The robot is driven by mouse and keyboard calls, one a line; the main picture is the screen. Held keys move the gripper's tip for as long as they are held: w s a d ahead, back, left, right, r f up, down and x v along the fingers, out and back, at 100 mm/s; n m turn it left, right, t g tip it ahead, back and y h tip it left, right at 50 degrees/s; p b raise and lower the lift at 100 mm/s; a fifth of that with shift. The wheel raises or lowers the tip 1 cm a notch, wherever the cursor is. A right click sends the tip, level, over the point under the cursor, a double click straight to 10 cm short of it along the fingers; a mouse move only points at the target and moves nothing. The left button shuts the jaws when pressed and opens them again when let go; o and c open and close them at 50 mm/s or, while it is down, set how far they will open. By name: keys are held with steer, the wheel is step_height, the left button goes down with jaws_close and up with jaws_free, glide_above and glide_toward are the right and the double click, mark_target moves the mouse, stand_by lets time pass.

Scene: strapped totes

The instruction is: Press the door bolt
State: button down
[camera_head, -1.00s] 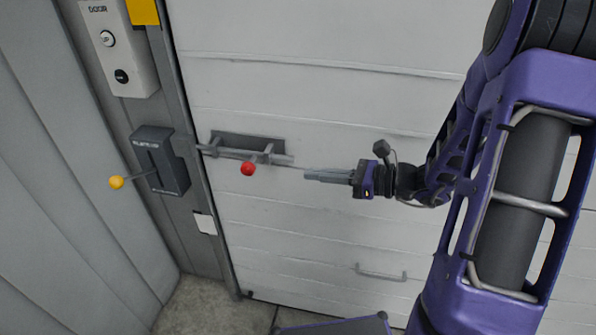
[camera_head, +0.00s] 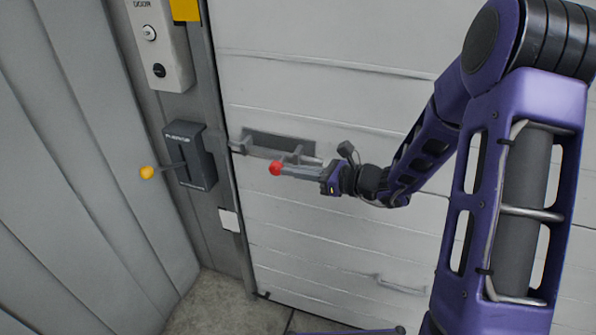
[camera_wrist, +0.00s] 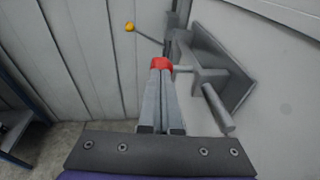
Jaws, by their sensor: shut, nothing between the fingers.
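The door bolt (camera_head: 278,146) is a grey sliding bar on a dark plate on the white door, and its handle ends in a red knob (camera_head: 275,168). My gripper (camera_head: 284,170) is shut and empty, with its fingertips at the red knob from the right. In the wrist view the closed fingers (camera_wrist: 161,84) point straight at the red knob (camera_wrist: 161,63), which shows just beyond their tips. They look touching or nearly so; I cannot tell which. The bolt's bar and plate (camera_wrist: 215,75) lie to the right of the fingers there.
A dark lever box (camera_head: 190,155) with a yellow knob (camera_head: 147,172) is on the frame left of the bolt. A door button panel (camera_head: 158,45) is above it. A handle (camera_head: 400,285) sits low on the door. A corrugated wall (camera_head: 70,150) stands at left.

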mark_target(272, 165)
steer(key=x, duration=0.3)
steer(key=r+b+x, duration=0.1)
steer(key=x, duration=0.1)
steer(key=shift+s+a, duration=0.25)
steer(key=shift+a, duration=0.2)
steer(key=shift+d+r, duration=0.1)
steer(key=shift+r, duration=0.05)
